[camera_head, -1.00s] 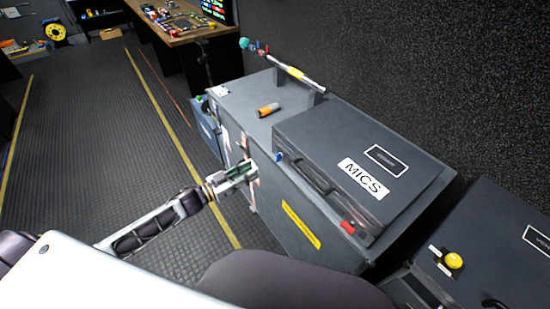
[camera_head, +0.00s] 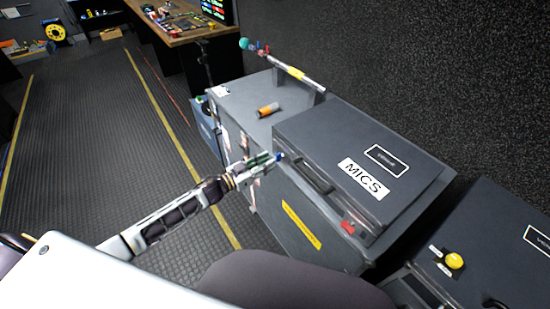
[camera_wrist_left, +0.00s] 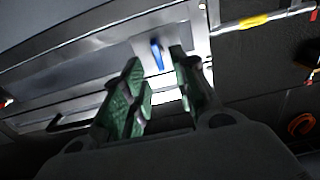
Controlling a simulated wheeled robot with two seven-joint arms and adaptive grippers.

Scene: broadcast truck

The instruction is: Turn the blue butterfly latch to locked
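The blue butterfly latch (camera_head: 279,155) is a small blue piece on the front of the dark grey MICS case (camera_head: 330,135), near its left end. In the left wrist view the blue latch (camera_wrist_left: 157,55) shows as a narrow upright tab on a metal plate. My left gripper (camera_head: 266,159) is right by it. In the wrist view the green-padded fingers of this gripper (camera_wrist_left: 156,66) are apart, with the latch seen in the gap near their tips. I cannot tell whether they touch it. My right gripper is not in view.
The MICS case lies on a larger grey trunk (camera_head: 243,105). A red latch (camera_head: 348,227) is at the case's right end, with a handle (camera_head: 311,178) between. An orange-black cylinder (camera_head: 268,110) lies on the trunk. Another case with a yellow knob (camera_head: 454,261) stands at right.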

